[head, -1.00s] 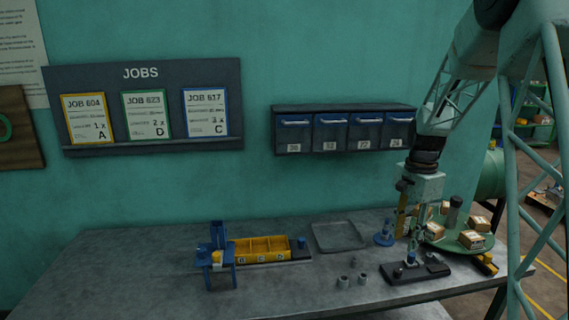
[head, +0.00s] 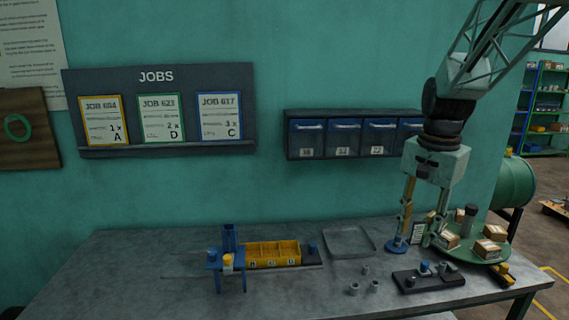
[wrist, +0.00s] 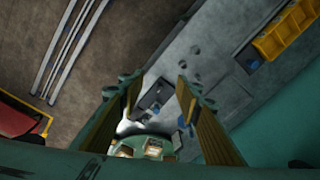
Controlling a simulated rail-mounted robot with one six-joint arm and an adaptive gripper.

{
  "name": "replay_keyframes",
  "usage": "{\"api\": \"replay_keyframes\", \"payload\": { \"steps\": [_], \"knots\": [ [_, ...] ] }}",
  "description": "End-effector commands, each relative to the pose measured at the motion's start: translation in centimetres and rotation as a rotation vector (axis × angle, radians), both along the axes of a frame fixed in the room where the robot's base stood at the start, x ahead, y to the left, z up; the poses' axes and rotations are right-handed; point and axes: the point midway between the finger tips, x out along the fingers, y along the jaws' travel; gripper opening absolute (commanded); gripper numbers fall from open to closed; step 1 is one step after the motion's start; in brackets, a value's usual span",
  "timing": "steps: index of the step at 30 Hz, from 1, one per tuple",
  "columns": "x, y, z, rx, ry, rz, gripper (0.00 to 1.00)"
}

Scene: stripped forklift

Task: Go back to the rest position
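My gripper (head: 419,238) hangs from my arm at the right side of the bench in the head view, pointing down. In the wrist view its two fingers (wrist: 157,88) are spread apart with nothing between them. It is above the bench, between the blue stand and the round green tray with boxes, and clear of the black fixture (head: 428,276) in front of it. The fixture holds small blue and grey parts; it also shows in the wrist view (wrist: 155,95).
The bench (head: 160,265) carries a blue stand (head: 228,262), a yellow bin row (head: 272,253), an empty grey tray (head: 350,242), loose grey cylinders (head: 373,286) and the green round tray (head: 492,252). Drawers (head: 350,135) hang on the wall behind.

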Motion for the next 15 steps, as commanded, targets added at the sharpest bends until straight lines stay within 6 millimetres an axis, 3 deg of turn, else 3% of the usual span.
{"api": "replay_keyframes", "payload": {
  "steps": [15],
  "knots": [
    [-7.3, 3.9, 4.9, -0.028, -0.048, 0.189, 0.32]
  ]
}}
